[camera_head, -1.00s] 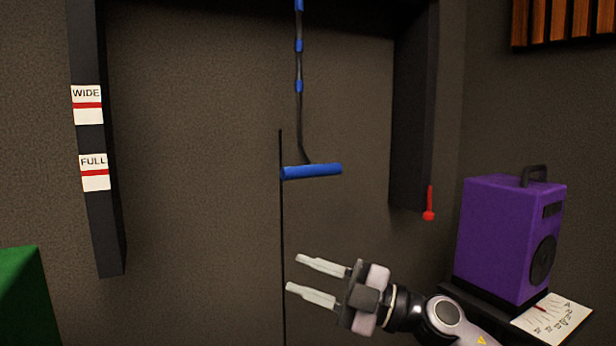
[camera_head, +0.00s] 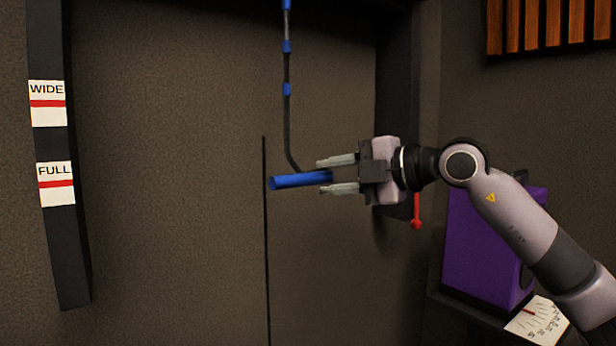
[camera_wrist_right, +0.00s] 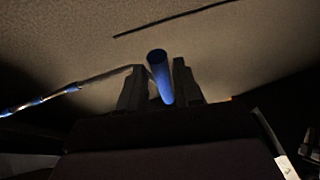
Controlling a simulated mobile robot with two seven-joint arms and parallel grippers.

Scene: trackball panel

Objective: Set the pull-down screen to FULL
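The blue bar handle (camera_head: 290,181) hangs from a dark cord with blue bands (camera_head: 287,88), in front of the brown panel (camera_head: 180,150). No separate screen is distinguishable. The WIDE label (camera_head: 47,103) and, below it, the FULL label (camera_head: 56,184), each with a red line, are on the dark left post. In the picture the handle is about level with the FULL line. My right gripper (camera_head: 322,175) is open, its fingers above and below the handle's right end. In the wrist view the handle (camera_wrist_right: 160,78) lies between the fingers. My left gripper is not in view.
A dark right post (camera_head: 397,90) with a red piece (camera_head: 416,212) at its foot is behind my right gripper. A purple speaker (camera_head: 470,250) and a white chart card (camera_head: 538,320) are at lower right, partly behind my arm.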

